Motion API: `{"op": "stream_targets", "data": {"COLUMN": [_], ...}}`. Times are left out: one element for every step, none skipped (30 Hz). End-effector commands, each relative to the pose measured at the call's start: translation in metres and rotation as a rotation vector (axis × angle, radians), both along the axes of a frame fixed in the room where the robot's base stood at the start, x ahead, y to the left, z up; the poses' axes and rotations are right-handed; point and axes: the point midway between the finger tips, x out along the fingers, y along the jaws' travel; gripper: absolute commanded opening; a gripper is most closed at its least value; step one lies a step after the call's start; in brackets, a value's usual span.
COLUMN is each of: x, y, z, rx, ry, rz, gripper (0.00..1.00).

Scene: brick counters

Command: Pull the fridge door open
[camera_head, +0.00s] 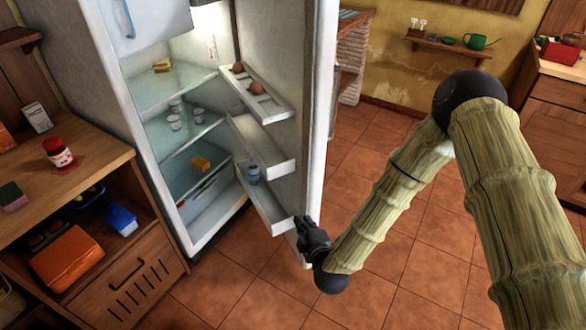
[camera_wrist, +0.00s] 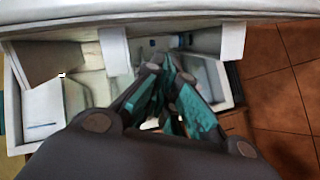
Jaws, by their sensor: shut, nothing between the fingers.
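The fridge (camera_head: 95,80) stands at the left of the head view with its tall lower compartment open. Its white door (camera_head: 314,130) is swung out toward the right, so the inside shelves and the door's inner racks show. My gripper (camera_head: 306,226) is at the low end of the door, by its free edge, on the inner side near the lowest rack. In the wrist view my gripper (camera_wrist: 172,95) has its teal-padded fingers close together with nothing between them, in front of the door racks (camera_wrist: 115,50). Whether it touches the door is unclear.
A wooden counter (camera_head: 75,165) with a red jar (camera_head: 57,152) stands left of the fridge. Eggs (camera_head: 255,88) and a bottle (camera_head: 253,174) sit in the door racks. The tiled floor (camera_head: 400,240) right of the door is clear. A wall shelf (camera_head: 450,47) is behind.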

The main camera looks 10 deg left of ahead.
Motion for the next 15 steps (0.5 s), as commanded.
{"op": "stream_targets", "data": {"x": [0.010, 0.015, 0.021, 0.025, 0.028, 0.032, 0.034, 0.036, 0.038, 0.039, 0.040, 0.042, 0.043, 0.045, 0.048], "y": [0.013, 0.019, 0.026, 0.031, 0.035, 0.039, 0.042, 0.044, 0.046, 0.048, 0.049, 0.051, 0.051, 0.052, 0.054], "z": [0.015, 0.024, 0.034, 0.041, 0.048, 0.055, 0.060, 0.064, 0.068, 0.071, 0.073, 0.075, 0.075, 0.076, 0.076], "rx": [-0.027, -0.045, -0.068, -0.085, -0.099, -0.116, -0.128, -0.138, -0.147, -0.153, -0.158, -0.162, -0.163, -0.164, -0.164], "ry": [-0.080, -0.124, -0.178, -0.215, -0.248, -0.285, -0.308, -0.328, -0.350, -0.362, -0.371, -0.379, -0.382, -0.383, -0.385], "rz": [0.011, 0.016, 0.019, 0.019, 0.019, 0.018, 0.018, 0.016, 0.014, 0.013, 0.012, 0.011, 0.011, 0.010, 0.010], "gripper": [0.00, 0.00, 0.00, 0.00, 0.00, 0.00, 0.00, 0.00, 0.00, 0.00, 0.00, 0.00, 0.00, 0.00, 0.00]}}
